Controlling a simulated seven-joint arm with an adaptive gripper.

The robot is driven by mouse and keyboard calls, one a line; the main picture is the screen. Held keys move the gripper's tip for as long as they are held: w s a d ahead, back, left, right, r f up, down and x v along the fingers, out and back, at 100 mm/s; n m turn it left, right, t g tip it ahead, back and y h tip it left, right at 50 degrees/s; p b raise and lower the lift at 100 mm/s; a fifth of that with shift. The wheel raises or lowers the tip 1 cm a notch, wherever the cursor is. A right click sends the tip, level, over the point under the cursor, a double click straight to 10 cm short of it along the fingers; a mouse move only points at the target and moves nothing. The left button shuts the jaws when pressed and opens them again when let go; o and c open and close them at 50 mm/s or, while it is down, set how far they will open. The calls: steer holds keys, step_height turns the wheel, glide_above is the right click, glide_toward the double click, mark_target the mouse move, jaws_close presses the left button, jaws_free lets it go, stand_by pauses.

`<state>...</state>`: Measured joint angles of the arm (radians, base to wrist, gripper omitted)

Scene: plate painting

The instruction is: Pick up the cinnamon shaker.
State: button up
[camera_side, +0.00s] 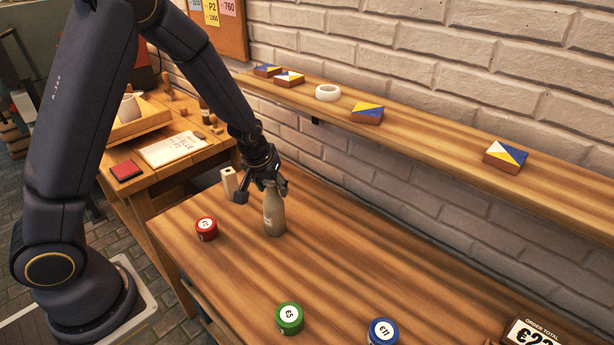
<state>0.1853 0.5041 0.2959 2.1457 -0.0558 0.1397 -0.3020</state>
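I see nothing clearly marked as a cinnamon shaker. A grey-beige bottle-shaped container (274,214) stands upright on the wooden table. My gripper (264,190) is at its top, with its fingers spread wider than the narrow neck. I cannot tell whether a finger touches the neck. A small white upright block or container (229,183) stands just left of my gripper. A red round tin marked with a number (206,229) sits to the left of the bottle.
A green tin (289,318) and a blue tin (383,332) stand at the front of the table (340,250). An order total sign (530,334) is at the lower right. A wall shelf (430,140) holds painted blocks and a white ring (328,93). The table's middle is clear.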

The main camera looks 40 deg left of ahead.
jaws_close()
steer(key=shift+r, duration=0.1)
stand_by(0.6)
